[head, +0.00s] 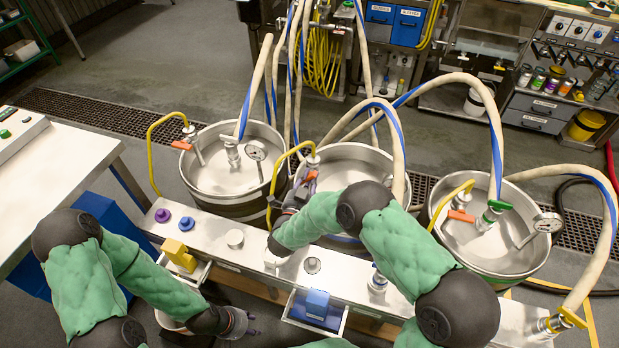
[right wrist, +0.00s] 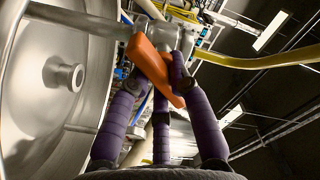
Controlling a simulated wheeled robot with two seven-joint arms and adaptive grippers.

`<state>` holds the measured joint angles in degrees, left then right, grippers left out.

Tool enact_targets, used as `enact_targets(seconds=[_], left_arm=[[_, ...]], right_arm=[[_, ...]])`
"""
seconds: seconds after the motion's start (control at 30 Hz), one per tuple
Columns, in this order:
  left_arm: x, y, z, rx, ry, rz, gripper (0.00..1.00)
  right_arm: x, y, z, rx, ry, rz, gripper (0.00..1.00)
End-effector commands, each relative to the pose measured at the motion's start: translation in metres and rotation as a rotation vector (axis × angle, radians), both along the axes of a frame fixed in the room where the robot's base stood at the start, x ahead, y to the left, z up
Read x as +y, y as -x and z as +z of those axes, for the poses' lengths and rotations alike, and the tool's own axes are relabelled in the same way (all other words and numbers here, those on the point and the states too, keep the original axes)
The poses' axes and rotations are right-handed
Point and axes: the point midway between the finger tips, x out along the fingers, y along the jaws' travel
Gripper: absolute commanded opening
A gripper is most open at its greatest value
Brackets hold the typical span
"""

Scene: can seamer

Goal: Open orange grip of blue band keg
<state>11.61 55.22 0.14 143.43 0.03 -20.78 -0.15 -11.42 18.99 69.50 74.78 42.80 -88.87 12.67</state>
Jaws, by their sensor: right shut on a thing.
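The middle keg (head: 345,172) is an open steel vessel, with a bluish band partly visible low on its front behind my right arm. Its orange grip (head: 309,177) sits on a valve at the left rim, under a bent yellow pipe. My right gripper (head: 302,188) is at this grip. In the right wrist view, the purple fingers close around the orange grip (right wrist: 153,68), which lies slanted across the pipe fitting. My left gripper (head: 245,326) hangs low, in front of the steel bench and away from the kegs; its finger opening is unclear.
A left keg (head: 215,170) and a right keg (head: 480,248) have similar orange grips, yellow pipes and hoses. A steel bench (head: 205,232) with purple, yellow and blue pieces runs in front. Hoses arch over the kegs. A white table (head: 50,165) stands at left.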

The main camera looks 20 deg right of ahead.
Motion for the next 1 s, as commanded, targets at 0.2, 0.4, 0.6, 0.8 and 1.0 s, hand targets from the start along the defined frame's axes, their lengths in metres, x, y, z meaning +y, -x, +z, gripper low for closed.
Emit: enact_targets(seconds=[0.2,0.4,0.6,0.8,1.0], left_arm=[[0.0,0.0,0.011,0.0,0.0,0.0,0.4],[0.0,0.0,0.021,0.0,0.0,0.0,0.4],[0.0,0.0,0.029,0.0,0.0,0.0,0.4],[0.0,0.0,0.035,0.0,0.0,0.0,0.4],[0.0,0.0,0.039,0.0,0.0,0.0,0.4]], right_arm=[[0.0,0.0,0.002,0.085,0.121,0.0,0.0],[0.0,0.0,0.003,0.181,0.265,-0.001,0.0],[0.001,0.0,0.003,0.273,0.4,0.0,0.0],[0.001,0.0,0.004,0.344,0.506,0.001,0.0],[0.002,-0.001,0.004,0.388,0.573,0.0,0.0]])
